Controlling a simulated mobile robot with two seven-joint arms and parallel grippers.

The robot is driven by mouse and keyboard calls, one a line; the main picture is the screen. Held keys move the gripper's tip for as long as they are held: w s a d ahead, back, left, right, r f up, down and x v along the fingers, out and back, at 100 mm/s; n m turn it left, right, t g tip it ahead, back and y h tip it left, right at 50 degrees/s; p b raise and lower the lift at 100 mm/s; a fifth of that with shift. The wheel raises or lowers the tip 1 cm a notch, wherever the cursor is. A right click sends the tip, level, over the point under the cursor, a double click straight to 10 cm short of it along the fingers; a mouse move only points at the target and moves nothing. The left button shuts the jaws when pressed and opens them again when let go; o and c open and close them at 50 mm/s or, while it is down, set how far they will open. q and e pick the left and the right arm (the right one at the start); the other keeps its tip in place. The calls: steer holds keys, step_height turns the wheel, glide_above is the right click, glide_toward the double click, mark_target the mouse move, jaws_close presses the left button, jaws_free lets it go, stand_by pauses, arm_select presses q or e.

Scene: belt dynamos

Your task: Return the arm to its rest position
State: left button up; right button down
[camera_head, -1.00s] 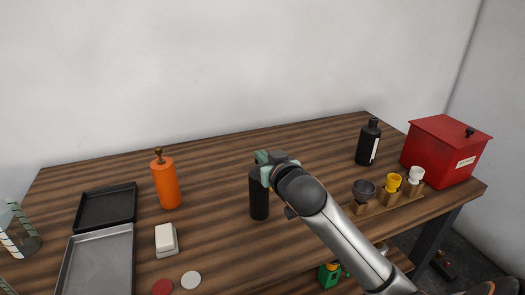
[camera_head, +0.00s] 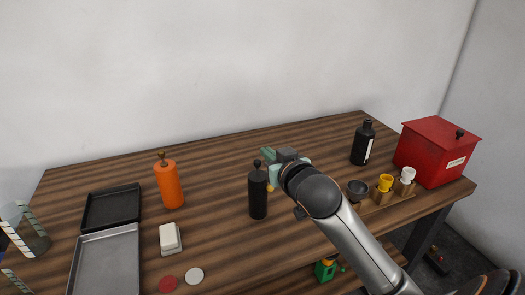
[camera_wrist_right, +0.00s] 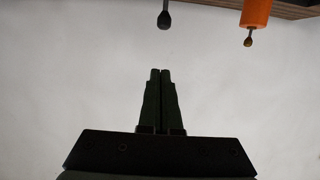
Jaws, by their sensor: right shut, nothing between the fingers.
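My right arm comes in from the lower right in the head view. Its right gripper (camera_head: 268,157) is over the middle of the table, just beyond and above a black bottle with a round knob (camera_head: 258,195). In the right wrist view its fingers (camera_wrist_right: 160,73) are together with nothing between them. The black bottle's knob also shows at the top of the right wrist view (camera_wrist_right: 164,20), apart from the fingers. My left gripper is in neither view.
An orange bottle (camera_head: 168,185), black tray (camera_head: 111,210), grey tray (camera_head: 105,265) and white block (camera_head: 170,238) stand at left. A labelled black bottle (camera_head: 362,145), small cups on a wooden stand (camera_head: 378,202) and a red box (camera_head: 435,150) are at right. The back middle is clear.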

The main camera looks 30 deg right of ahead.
steer(key=v, duration=0.4)
steer(key=shift+s+a+r, duration=0.1)
steer(key=shift+s+r, duration=0.05)
steer(key=shift+s, duration=0.2)
steer(key=s+a+f+n+g+y, duration=0.1)
steer(key=s+a+f+g, duration=0.25)
steer(key=f, duration=0.55)
steer(key=s+a+f+n+g+y, duration=0.1)
steer(key=s+a+f+g, duration=0.15)
steer(key=s+f, duration=0.45)
steer(key=s+a+f+n+g+y, duration=0.2)
steer(key=s+a+f+g, duration=0.3)
steer(key=s+f, duration=0.65)
steer(key=w+a+f+t+y, duration=0.1)
steer(key=w+a+f+t, duration=0.1)
steer(key=f, duration=0.4)
steer(key=w+a+f+t, duration=0.2)
steer(key=a+f+t, duration=0.1)
steer(key=f, duration=0.3)
steer(key=shift+w+n+y, duration=0.2)
steer(key=shift+n+y, duration=0.1)
steer(key=shift+y, duration=0.1)
